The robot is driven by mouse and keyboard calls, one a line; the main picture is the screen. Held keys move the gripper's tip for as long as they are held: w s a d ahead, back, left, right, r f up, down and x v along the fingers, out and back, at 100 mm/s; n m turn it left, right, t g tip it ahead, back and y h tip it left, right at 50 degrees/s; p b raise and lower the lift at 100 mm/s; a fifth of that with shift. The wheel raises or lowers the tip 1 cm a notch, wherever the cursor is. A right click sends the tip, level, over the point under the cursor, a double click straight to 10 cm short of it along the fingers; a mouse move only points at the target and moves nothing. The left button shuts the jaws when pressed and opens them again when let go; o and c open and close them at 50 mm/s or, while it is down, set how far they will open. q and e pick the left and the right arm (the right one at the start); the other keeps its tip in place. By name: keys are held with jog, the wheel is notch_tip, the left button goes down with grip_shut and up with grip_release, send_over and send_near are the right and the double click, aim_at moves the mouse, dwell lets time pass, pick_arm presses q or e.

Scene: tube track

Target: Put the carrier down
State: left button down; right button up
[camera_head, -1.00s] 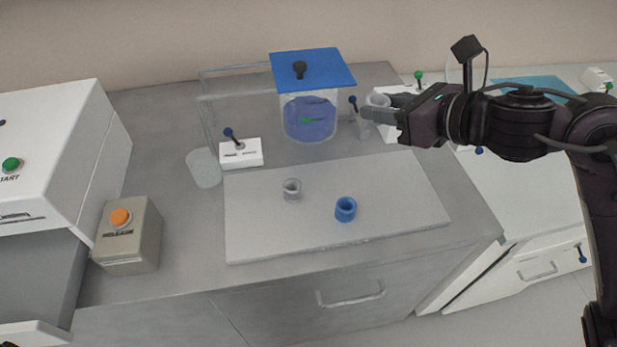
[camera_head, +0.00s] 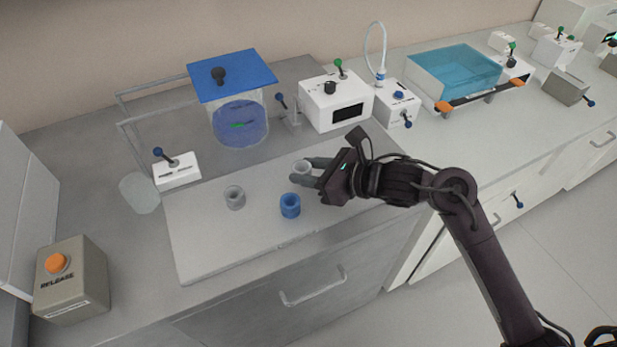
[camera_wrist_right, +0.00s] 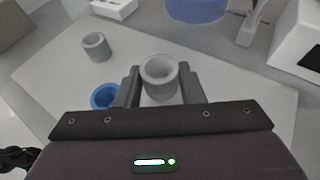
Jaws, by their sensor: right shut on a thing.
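My right gripper (camera_head: 307,175) is shut on a grey ring-shaped carrier (camera_head: 302,167), held over the right half of the pale flat board (camera_head: 215,255). In the right wrist view the carrier (camera_wrist_right: 159,76) sits upright between the two fingers. I cannot tell whether its base touches the board. A second grey ring (camera_head: 234,197) and a blue ring (camera_head: 290,205) stand on the board to the left; they also show in the wrist view, where the gripper partly covers the blue one. My left gripper is not in view.
A clear vessel with blue liquid (camera_head: 240,122) under a blue lid stands behind the board, beside a white box with a dark display (camera_head: 335,102). A white switch block (camera_head: 178,172) and an orange-button box (camera_head: 72,280) are at left. The board's front part is clear.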

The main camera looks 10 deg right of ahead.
jog(key=shift+f, duration=1.3)
jog(key=shift+f, duration=0.2)
jog(key=o, duration=0.7)
jog(key=shift+r, duration=0.1)
